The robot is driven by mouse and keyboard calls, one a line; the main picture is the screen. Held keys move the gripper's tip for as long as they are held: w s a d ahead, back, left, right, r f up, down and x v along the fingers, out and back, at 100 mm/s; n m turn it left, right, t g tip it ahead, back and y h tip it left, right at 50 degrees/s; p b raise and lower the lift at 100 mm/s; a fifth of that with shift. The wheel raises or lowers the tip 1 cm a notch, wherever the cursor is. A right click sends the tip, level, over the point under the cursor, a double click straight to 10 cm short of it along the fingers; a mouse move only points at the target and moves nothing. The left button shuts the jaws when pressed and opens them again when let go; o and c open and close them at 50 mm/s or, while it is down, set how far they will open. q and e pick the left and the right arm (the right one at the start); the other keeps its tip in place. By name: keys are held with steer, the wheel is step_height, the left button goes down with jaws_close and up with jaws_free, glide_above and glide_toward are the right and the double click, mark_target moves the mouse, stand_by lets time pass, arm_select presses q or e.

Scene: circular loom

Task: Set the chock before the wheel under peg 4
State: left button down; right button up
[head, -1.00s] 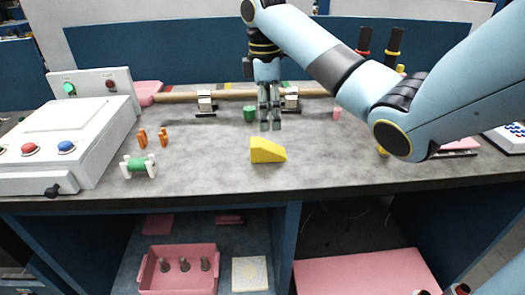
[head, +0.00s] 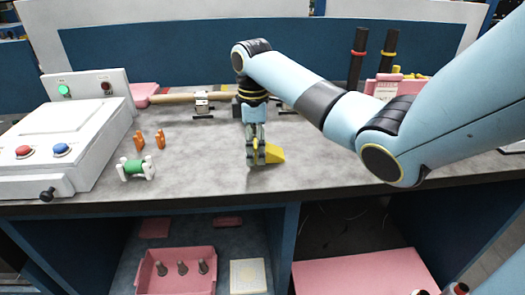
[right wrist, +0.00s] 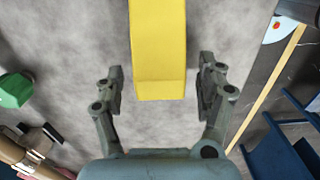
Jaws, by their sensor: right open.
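The yellow wedge-shaped chock (head: 275,153) lies on the grey worktop near its front edge. My right gripper (head: 257,157) is down at the chock and hides its left part in the head view. In the right wrist view the chock (right wrist: 158,50) lies between the two spread fingers of my right gripper (right wrist: 161,84). A gap of grey worktop shows on each side, so the fingers do not touch it. My left gripper is not in view. I cannot make out a numbered peg or a wheel under one.
A green-and-white spool (head: 136,167) and two orange pieces (head: 149,140) stand at the left, beside a white control box (head: 60,130). A wooden rod (head: 180,97) runs along the back. A green object (right wrist: 14,90) shows in the right wrist view.

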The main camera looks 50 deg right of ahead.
steer(key=shift+f, duration=0.35)
steer(key=shift+r, duration=0.1)
steer(key=c, duration=1.5)
steer(key=shift+r, duration=0.1)
